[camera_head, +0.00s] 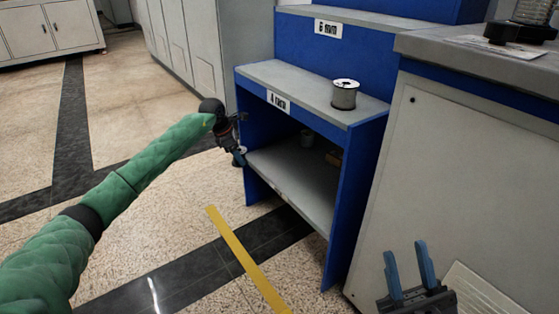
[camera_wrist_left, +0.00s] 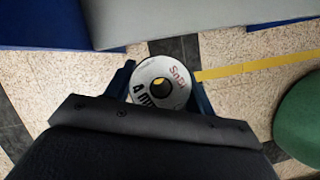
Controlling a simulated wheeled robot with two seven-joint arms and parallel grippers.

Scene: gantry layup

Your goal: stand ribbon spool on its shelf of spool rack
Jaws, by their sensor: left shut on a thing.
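The ribbon spool (camera_wrist_left: 150,72), a white-faced disc with a dark centre hole and lettering reading "4 mm" and "SnBi", sits between the blue fingers of my left gripper (camera_wrist_left: 160,88). In the head view, my left gripper (camera_head: 241,157) is beside the left front edge of the blue spool rack (camera_head: 372,150), and the spool is mostly hidden there. The rack has a grey shelf (camera_head: 293,82) labelled "4 mm" and a higher level labelled "6 mm". My right gripper (camera_head: 408,268) is open and empty at the lower right.
Another spool (camera_head: 345,96) stands on the right part of the "4 mm" shelf. A lower shelf (camera_head: 292,180) holds small items at its back. A grey cabinet (camera_head: 460,170) stands close to the rack's right. The left part of the "4 mm" shelf is clear.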

